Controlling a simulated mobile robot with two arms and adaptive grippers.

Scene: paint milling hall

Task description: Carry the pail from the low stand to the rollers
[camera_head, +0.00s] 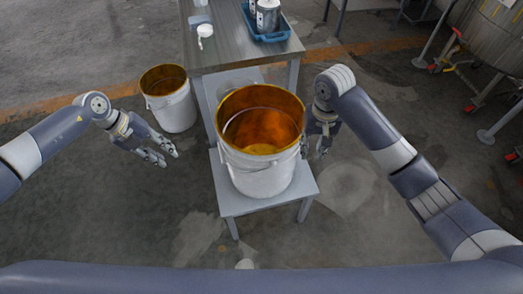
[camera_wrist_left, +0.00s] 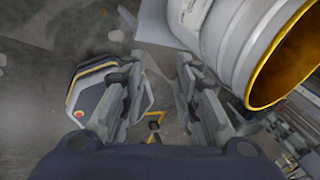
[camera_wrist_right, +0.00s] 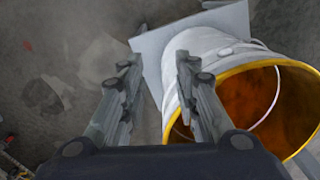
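The white pail (camera_head: 262,180) with a yellow-gold inside stands upright on the grey low stand (camera_head: 308,187). In the left wrist view the pail (camera_wrist_left: 232,38) is at the upper right, outside the fingers. My right gripper (camera_head: 321,146) is open close beside the pail's right side. In the right wrist view one finger overlaps the pail's wall (camera_wrist_right: 200,48); I cannot tell whether they touch. I cannot make out the rollers.
A second white pail (camera_head: 174,112) stands on the floor behind left. A metal table (camera_head: 235,50) behind the stand carries a blue tray (camera_head: 284,33) with cans and a small white container (camera_head: 204,31). A large vessel (camera_head: 495,30) on red-wheeled legs is at right.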

